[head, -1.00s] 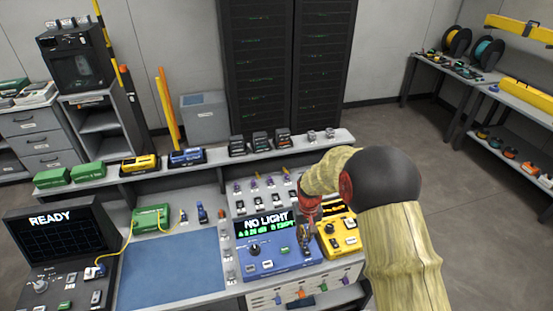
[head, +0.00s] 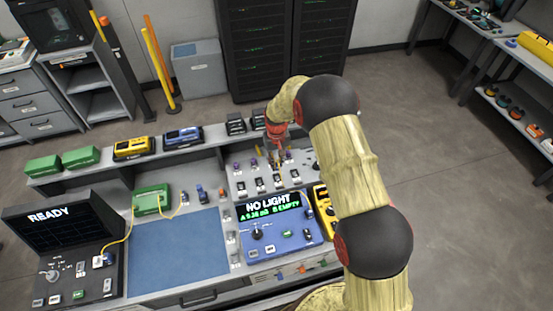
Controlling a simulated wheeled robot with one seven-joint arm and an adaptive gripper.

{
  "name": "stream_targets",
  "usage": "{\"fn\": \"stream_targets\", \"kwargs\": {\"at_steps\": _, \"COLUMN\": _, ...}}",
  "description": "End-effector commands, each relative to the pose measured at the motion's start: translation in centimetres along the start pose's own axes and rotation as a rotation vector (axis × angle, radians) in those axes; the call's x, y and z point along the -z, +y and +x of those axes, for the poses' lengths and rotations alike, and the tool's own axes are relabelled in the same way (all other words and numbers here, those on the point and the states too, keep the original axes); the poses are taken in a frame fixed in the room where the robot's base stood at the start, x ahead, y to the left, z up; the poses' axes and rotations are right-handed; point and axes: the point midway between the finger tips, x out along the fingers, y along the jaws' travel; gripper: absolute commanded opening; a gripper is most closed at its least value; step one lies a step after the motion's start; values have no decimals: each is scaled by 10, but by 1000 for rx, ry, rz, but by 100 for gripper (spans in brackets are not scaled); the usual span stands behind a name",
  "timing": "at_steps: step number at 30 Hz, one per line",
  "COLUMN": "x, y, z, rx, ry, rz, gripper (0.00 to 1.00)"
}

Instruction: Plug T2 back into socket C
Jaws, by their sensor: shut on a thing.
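My gripper (head: 278,162) points down over the sloped grey socket panel (head: 240,196), near its back row of small purple-tipped plugs. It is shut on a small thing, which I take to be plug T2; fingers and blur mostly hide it. I cannot tell whether it touches the panel. One purple plug (head: 236,167) stands left of the gripper. Socket C cannot be picked out, since the panel's labels are too small to read. In front of the panel, the blue meter (head: 284,240) reads "NO LIGHT", with a green line ending in "B EMPTY".
A yellow device (head: 324,212) stands right of the meter, close to my arm. A shelf edge (head: 205,146) with yellow and blue boxes runs behind the panel. The blue mat (head: 178,250) is clear. A green box (head: 150,199) with a yellow fibre lies at left.

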Motion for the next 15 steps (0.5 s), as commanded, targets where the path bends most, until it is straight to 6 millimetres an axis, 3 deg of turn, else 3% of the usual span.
{"fn": "stream_targets", "kwargs": {"at_steps": 15, "x": 0, "y": 0, "z": 45, "rx": 0, "ry": 0, "rz": 0, "gripper": 0}}
